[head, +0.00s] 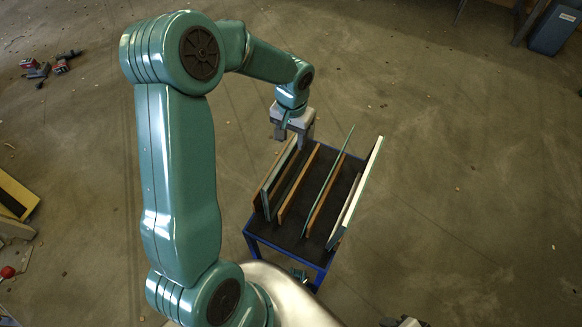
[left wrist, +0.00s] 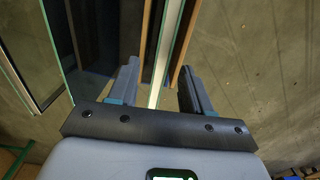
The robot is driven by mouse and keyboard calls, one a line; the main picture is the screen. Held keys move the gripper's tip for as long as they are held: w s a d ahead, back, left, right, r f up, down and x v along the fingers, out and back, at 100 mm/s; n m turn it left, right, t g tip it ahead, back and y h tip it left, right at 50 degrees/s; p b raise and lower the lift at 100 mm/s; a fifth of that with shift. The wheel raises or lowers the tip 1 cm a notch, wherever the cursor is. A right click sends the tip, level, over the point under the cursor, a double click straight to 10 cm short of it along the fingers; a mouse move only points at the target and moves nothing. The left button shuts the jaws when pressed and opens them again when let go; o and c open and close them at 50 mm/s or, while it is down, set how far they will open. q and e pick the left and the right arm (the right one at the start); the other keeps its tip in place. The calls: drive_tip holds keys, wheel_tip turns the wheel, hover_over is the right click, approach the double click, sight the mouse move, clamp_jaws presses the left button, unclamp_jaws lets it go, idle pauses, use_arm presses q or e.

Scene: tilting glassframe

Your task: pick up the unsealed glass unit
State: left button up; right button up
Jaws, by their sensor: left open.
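My left gripper (head: 297,138) hangs over the far left end of a blue-framed rack (head: 318,262) that holds several upright panels. In the left wrist view its two fingers (left wrist: 158,90) are open, one on each side of the upper edge of a pale-edged glass panel (left wrist: 164,58). I cannot tell whether they touch it. That panel seems to be the leftmost one in the rack (head: 277,172). A thin greenish glass pane (head: 332,177) and a white-faced panel (head: 358,192) stand further right. I cannot tell from the edges which unit is unsealed. My right gripper does not show.
Brown slats (head: 298,185) stand between the panels with narrow gaps. A blue bin (head: 553,28) is at the top right. Red and black tools (head: 52,66) lie on the floor at the upper left. The floor right of the rack is clear.

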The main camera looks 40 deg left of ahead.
sight(291, 145)
use_arm(q)
wheel_tip(291, 145, down, 5)
drive_tip(key=shift+s+b, duration=0.15)
drive_tip(key=shift+b, duration=0.25)
drive_tip(key=shift+c, duration=0.3)
clamp_jaws()
drive_tip(key=shift+a+r, duration=0.1)
drive_tip(key=shift+r, duration=0.05)
idle(0.7)
